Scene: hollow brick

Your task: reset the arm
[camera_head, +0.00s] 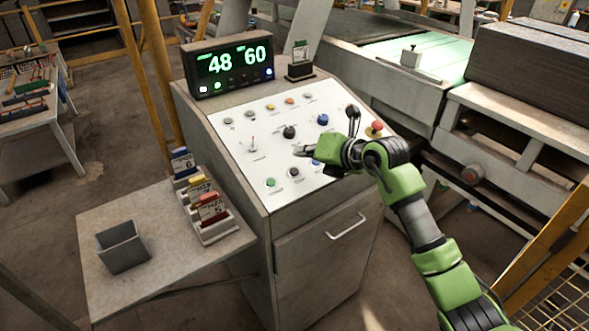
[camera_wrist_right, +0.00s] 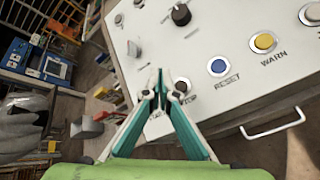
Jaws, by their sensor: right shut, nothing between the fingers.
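My right arm reaches in from the lower right in the head view, over the sloped white control panel (camera_head: 235,155). My right gripper (camera_head: 299,152) is shut and empty, its fingertips just over the panel's lower middle. In the right wrist view the gripper (camera_wrist_right: 160,78) shows its two fingers drawn together. A blue button marked RESET (camera_wrist_right: 217,67) lies right of the fingertips. A dark button (camera_wrist_right: 183,85) sits close beside them, its label partly hidden by a finger. I cannot tell whether the fingertips touch the panel. My left gripper is not in view.
A display (camera_head: 230,66) reading 48 and 60 stands at the console's back. A red knob (camera_head: 375,129) is by its right edge. A side table (camera_head: 165,275) carries a grey bin (camera_head: 122,247) and card holders (camera_head: 213,230). A yellow WARN button (camera_wrist_right: 264,42) lies right of RESET.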

